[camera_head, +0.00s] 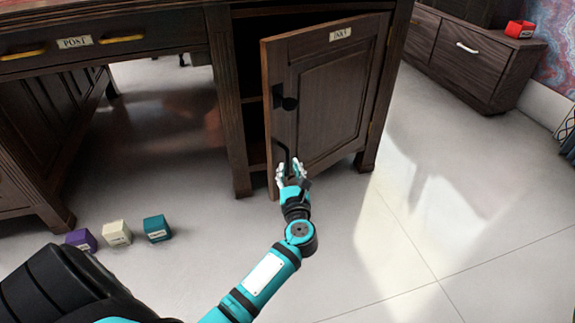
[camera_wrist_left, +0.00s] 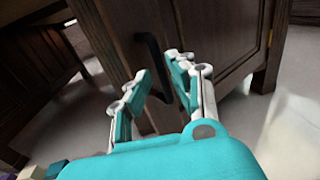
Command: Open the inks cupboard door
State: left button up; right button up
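The inks cupboard door (camera_head: 330,100) is dark wood with an "INKS" label and stands partly open. Its hinges are on the right, and its left edge is swung out from the frame. A dark gap shows behind it. A black bar handle (camera_head: 284,155) is low near the free edge; it also shows in the left wrist view (camera_wrist_left: 152,50). My left gripper (camera_head: 291,170) is at the handle's lower end. In the left wrist view its fingers (camera_wrist_left: 158,88) are spread apart, with the handle seen between them. Contact cannot be told. My right gripper is out of view.
Purple (camera_head: 81,240), cream (camera_head: 117,233) and teal (camera_head: 156,228) cubes are on the floor at left. A drawer cabinet (camera_head: 468,55) stands at right. The floor before the door is clear.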

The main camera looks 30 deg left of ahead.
aim_at(288, 162)
pick_arm(q)
jog(key=shift+b+x, duration=0.55)
jog(key=shift+x, duration=1.6)
jog(key=shift+c, duration=0.3)
grip_shut()
